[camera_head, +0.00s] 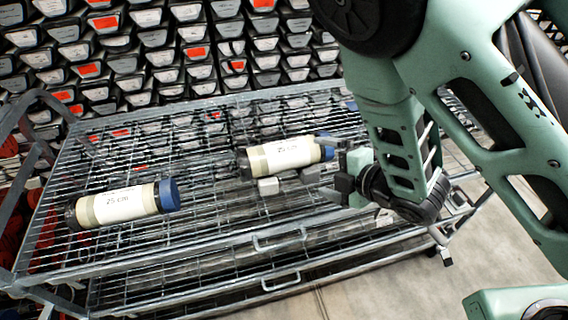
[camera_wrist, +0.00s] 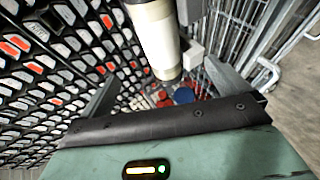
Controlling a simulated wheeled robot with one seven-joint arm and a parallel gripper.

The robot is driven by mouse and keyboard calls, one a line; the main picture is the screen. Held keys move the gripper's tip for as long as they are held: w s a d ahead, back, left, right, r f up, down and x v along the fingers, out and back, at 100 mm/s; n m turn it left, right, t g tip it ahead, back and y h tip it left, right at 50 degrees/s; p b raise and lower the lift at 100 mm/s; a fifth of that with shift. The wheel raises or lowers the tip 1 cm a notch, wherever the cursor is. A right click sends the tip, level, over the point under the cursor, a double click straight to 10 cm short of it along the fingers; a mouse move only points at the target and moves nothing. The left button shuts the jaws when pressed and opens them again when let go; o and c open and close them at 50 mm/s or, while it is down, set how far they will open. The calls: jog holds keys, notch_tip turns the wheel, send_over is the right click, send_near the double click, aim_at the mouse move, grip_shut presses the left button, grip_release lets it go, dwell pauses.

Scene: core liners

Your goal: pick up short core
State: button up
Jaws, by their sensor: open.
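Two cream cylindrical cores with white labels and blue end caps lie on a wire shelf. The left core (camera_head: 115,206) is labelled 25 cm. The right core (camera_head: 285,155) has a label that also seems to read 25 cm. My gripper (camera_head: 292,168) is open at the right core, with a grey finger pad low on its near side; the far finger is mostly hidden by the core. In the wrist view a cream core (camera_wrist: 155,38) reaches in from the top, beside a grey fingertip pad on its right. Contact cannot be told.
The wire shelf cart (camera_head: 215,205) has metal rails and a raised left end frame (camera_head: 40,140). A rack of liners with white and red labels (camera_head: 190,50) stands behind. Bare floor (camera_head: 370,285) shows at the lower right.

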aim_at(297, 158)
jog(key=x, duration=0.9)
jog(key=shift+w, duration=0.2)
jog(key=p+x, duration=0.1)
jog(key=x, duration=0.4)
jog(key=shift+w+d+f+p, duration=0.15)
jog(key=shift+d+f+p, duration=0.15)
jog(key=shift+p, duration=0.1)
jog(key=shift+w+a+f, duration=0.3)
jog(key=shift+w+a, duration=0.1)
jog(key=c, duration=1.8)
jog(key=shift+r, duration=0.2)
jog(key=shift+c, duration=1.3)
